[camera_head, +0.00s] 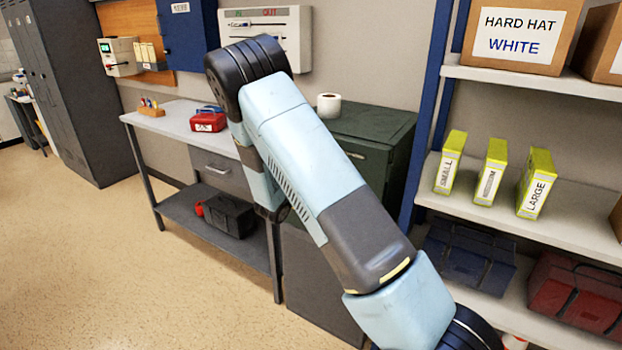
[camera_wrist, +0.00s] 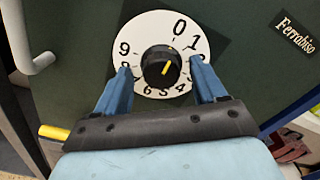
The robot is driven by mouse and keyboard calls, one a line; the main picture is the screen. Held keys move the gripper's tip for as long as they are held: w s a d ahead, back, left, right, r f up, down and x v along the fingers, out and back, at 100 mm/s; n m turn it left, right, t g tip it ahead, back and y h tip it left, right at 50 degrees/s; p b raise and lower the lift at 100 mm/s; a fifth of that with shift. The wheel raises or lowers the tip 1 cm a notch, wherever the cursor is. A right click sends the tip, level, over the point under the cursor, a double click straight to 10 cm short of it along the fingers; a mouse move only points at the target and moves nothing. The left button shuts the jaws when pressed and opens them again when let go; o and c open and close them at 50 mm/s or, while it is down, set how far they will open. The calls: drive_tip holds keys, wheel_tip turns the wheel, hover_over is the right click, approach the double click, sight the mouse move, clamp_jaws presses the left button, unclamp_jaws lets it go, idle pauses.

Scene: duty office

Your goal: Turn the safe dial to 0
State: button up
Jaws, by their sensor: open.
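The safe dial shows in the wrist view as a white number ring (camera_wrist: 151,27) on a dark green door (camera_wrist: 75,65). A black knob (camera_wrist: 154,62) with a yellow mark sits at its middle. The large 0 is at the ring's top, slightly right. The mark is slanted on the knob's right part; I cannot tell exactly which number it indicates. My gripper (camera_wrist: 162,68) is open, with one blue finger on each side of the knob and visible gaps between. In the head view the dark green safe (camera_head: 372,122) is partly behind my arm; dial and gripper are hidden there.
A pale handle (camera_wrist: 42,63) sticks out left of the dial. A white roll (camera_head: 328,105) stands on the safe. A metal workbench (camera_head: 170,122) is to the left, and a shelf rack (camera_head: 565,211) with boxes is close on the right. Floor is clear at left.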

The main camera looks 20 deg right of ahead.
drive_tip(key=shift+a, duration=0.1)
drive_tip(key=v, duration=1.3)
drive_tip(key=shift+s+a, duration=0.25)
drive_tip(key=shift+d, duration=0.1)
drive_tip(key=s+d+r+m+g+y, duration=0.3)
drive_tip(key=s+d+r+m+g, duration=0.8)
drive_tip(key=s+d+r+m, duration=0.55)
drive_tip(key=s+a+r+m+t+y, duration=0.1)
drive_tip(key=s+a+r+m+y, duration=0.1)
drive_tip(key=s+m, duration=0.3)
drive_tip(key=s+a+r+m+t+y, duration=0.2)
drive_tip(key=s+r+m+y, duration=0.2)
drive_tip(key=s+m, duration=0.2)
drive_tip(key=s+a+r+m+t+y, duration=0.1)
drive_tip(key=s+a+r+m+y, duration=0.2)
drive_tip(key=s+m, duration=0.3)
drive_tip(key=shift+s+r+y, duration=0.3)
drive_tip(key=shift+s+y, duration=0.3)
drive_tip(key=shift+s, duration=0.45)
